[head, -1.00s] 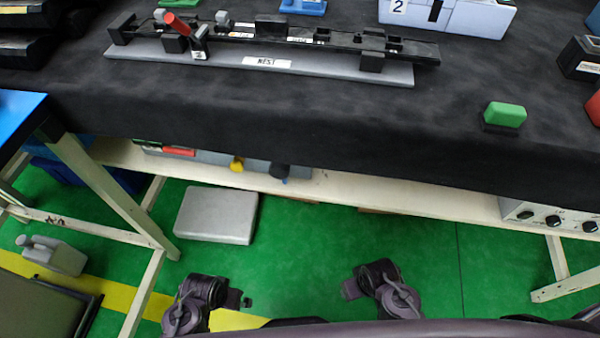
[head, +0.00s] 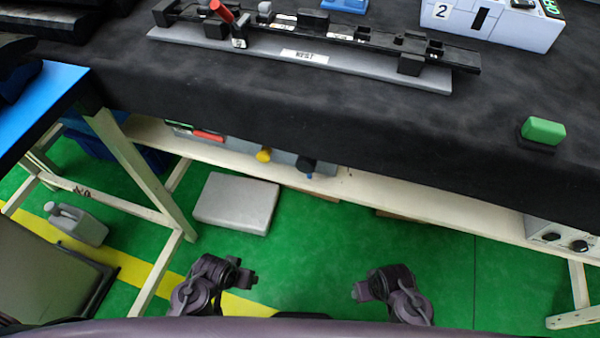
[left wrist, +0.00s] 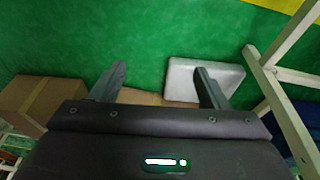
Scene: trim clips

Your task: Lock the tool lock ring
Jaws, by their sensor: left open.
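I cannot pick out a tool lock ring in either view. My left gripper (head: 247,277) is low at the bottom of the head view, in front of the bench and above the green floor. In the left wrist view its two fingers (left wrist: 160,86) stand wide apart with nothing between them. My right gripper (head: 358,291) is at the bottom right of centre, also clear of the bench; its fingers are too small to read. A black rail fixture with a red lever (head: 222,12) lies on a grey base (head: 400,80) labelled NEST on the bench.
The black-covered bench (head: 300,110) spans the view. A green block (head: 543,130) sits at its right and a white box marked 2 (head: 490,25) behind. Below are a shelf (head: 400,198), a grey floor box (head: 237,202) and a jug (head: 80,224). A blue-topped table (head: 40,100) stands left.

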